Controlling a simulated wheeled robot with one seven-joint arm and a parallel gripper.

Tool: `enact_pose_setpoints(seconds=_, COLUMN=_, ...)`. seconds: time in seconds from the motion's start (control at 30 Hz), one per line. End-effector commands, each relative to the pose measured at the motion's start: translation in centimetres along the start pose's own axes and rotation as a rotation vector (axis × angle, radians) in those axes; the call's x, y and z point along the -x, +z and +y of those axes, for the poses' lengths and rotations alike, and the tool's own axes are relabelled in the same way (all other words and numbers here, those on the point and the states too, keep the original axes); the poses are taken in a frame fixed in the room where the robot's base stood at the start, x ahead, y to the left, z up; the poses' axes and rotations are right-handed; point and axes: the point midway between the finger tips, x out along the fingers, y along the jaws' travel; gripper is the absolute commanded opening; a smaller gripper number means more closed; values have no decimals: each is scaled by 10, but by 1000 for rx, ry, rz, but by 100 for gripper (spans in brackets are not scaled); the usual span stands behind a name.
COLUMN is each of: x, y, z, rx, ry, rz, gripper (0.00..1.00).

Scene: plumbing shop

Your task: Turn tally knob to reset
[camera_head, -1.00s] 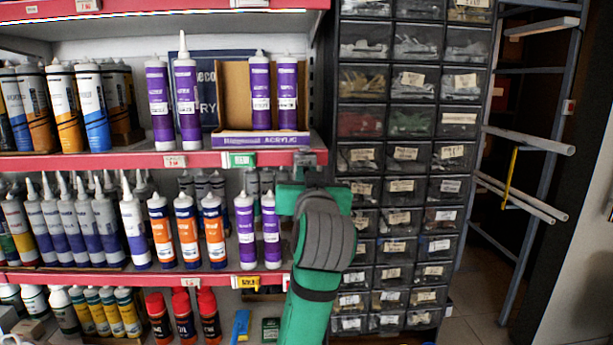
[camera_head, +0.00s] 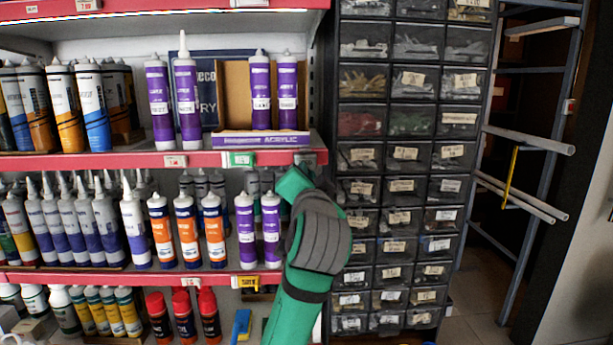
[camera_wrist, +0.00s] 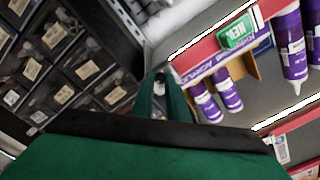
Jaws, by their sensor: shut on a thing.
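My green gripper (camera_head: 298,182) is at the right end of the upper red shelf edge, in front of the shelf post. Its body is tilted, with the wrist below and to the right. In the wrist view its two green fingers (camera_wrist: 161,84) are close together, shut on a small grey piece at their tips, which I take for the tally knob (camera_wrist: 160,76). The fingers hide most of the knob. A dark grey fitting (camera_head: 311,158) shows on the shelf edge just above the gripper. No marking or reset position can be read.
Purple cartridges (camera_head: 271,230) stand just left of my gripper on the lower shelf. A cardboard acrylic display box (camera_head: 235,95) is above left. A dark drawer cabinet (camera_head: 405,155) is close on the right. A green price tag (camera_head: 240,159) hangs on the shelf edge.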

Motion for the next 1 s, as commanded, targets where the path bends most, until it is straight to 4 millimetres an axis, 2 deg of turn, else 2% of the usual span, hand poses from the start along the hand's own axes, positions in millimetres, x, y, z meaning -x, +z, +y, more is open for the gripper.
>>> enact_pose_setpoints(seconds=0.53, x=-1, y=4, z=1, rx=-21, ry=3, rz=-8, gripper=0)
enact_pose_setpoints(seconds=0.57, x=-1, y=4, z=1, rx=-21, ry=3, rz=-8, gripper=21)
enact_pose_setpoints(seconds=0.6, x=-1, y=3, z=1, rx=-21, ry=3, rz=-7, gripper=30)
enact_pose_setpoints(seconds=1.0, x=5, y=1, z=0, rx=-21, ry=1, rz=-2, gripper=32)
